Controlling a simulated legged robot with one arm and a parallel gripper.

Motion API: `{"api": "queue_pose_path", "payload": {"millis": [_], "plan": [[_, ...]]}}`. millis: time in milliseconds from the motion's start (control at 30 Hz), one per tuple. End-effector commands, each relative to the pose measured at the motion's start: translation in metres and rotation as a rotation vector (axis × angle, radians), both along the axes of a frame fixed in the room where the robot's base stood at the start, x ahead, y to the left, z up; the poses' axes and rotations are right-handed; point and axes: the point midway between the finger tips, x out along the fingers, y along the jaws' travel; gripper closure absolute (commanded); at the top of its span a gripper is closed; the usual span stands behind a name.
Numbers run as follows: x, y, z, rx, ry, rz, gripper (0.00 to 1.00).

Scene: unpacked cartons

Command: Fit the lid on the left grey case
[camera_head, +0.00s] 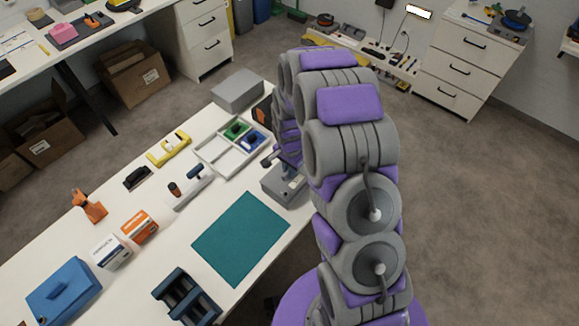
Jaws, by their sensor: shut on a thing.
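A plain grey case (238,90) sits at the back of the white table, left of my arm. A second grey box-like piece (283,188) is at the table's right edge, under the end of my arm. My gripper (285,169) is low over this piece and shut on what looks like the handle of its grey lid. The fingertips are small and partly hidden by my arm, so I cannot tell whether the lid is resting or raised.
A divided tray (207,155) with green and blue items lies left of my gripper. A teal mat (241,239) lies in front. A blue lidded case (63,295), a dark blue rack (186,299), cartons (139,227) and a yellow tool (169,148) also occupy the table.

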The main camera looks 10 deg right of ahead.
Motion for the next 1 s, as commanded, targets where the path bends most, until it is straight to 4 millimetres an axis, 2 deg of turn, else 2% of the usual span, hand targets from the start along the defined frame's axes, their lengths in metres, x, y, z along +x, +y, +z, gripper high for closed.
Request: {"api": "queue_pose_path", "payload": {"millis": [167,200,500,800,1000], "plan": [[0.0,0.0,-0.005,0.0,0.0,0.0,1.0],[0.0,0.0,-0.006,0.0,0.0,0.0,0.85],[0.0,0.0,-0.005,0.0,0.0,0.0,0.56],[0.0,0.0,-0.003,0.0,0.0,0.001,0.56],[0.001,0.0,0.023,0.0,-0.003,0.001,0.56]]}}
